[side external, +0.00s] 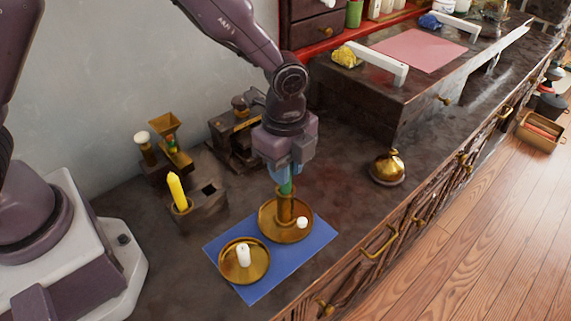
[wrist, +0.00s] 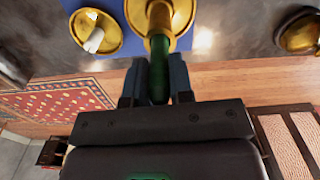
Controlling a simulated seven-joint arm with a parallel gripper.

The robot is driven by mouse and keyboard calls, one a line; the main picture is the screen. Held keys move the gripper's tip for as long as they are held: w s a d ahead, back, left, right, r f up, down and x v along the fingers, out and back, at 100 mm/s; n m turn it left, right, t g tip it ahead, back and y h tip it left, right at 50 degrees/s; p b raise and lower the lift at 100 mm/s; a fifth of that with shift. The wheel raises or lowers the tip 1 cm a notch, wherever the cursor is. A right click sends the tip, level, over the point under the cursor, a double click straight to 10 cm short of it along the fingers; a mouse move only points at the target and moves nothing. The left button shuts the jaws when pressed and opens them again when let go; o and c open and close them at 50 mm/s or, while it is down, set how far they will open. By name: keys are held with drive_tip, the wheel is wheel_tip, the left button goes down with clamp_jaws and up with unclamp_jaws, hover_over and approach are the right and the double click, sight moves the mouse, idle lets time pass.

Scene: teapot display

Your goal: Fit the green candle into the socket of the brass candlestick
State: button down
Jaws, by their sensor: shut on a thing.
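My gripper (side external: 286,178) is shut on the green candle (side external: 287,187), which hangs upright between the fingers. In the wrist view the candle (wrist: 158,68) runs between my two fingertips (wrist: 158,78) toward the brass candlestick (wrist: 178,22). In the side view the candlestick (side external: 272,228) has a tall stem on a round dish and stands on a blue mat. The candle's lower end meets the top of the stem. I cannot tell whether it is inside the socket or only at its mouth. My fingers hide the candle's upper part.
A second brass dish (side external: 230,271) with a short white candle (side external: 243,255) stands on the blue mat (side external: 318,241). A yellow candle (side external: 177,190) stands in a dark block (side external: 214,208) at the left. A round brass pot (side external: 388,166) is at the right, with bare counter between.

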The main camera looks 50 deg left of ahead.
drive_tip(key=shift+f, duration=0.15)
drive_tip(key=c, duration=1)
unclamp_jaws()
wheel_tip(320, 180, up, 12)
drive_tip(key=shift+s+a+r, duration=0.1)
drive_tip(key=shift+a+r, duration=0.05)
drive_tip(key=shift+r, duration=0.2)
drive_tip(key=s+a+r+n+t, duration=0.2)
drive_tip(key=s+a+r+n, duration=0.2)
drive_tip(key=s+a+n, duration=0.2)
drive_tip(key=s+a+r+n+t, duration=0.3)
drive_tip(key=s+a+r+n, duration=0.2)
drive_tip(key=s+n, duration=0.6)
drive_tip(key=shift+s+a+t, duration=0.15)
drive_tip(key=shift+a+t, duration=0.15)
drive_tip(key=shift+a, duration=1)
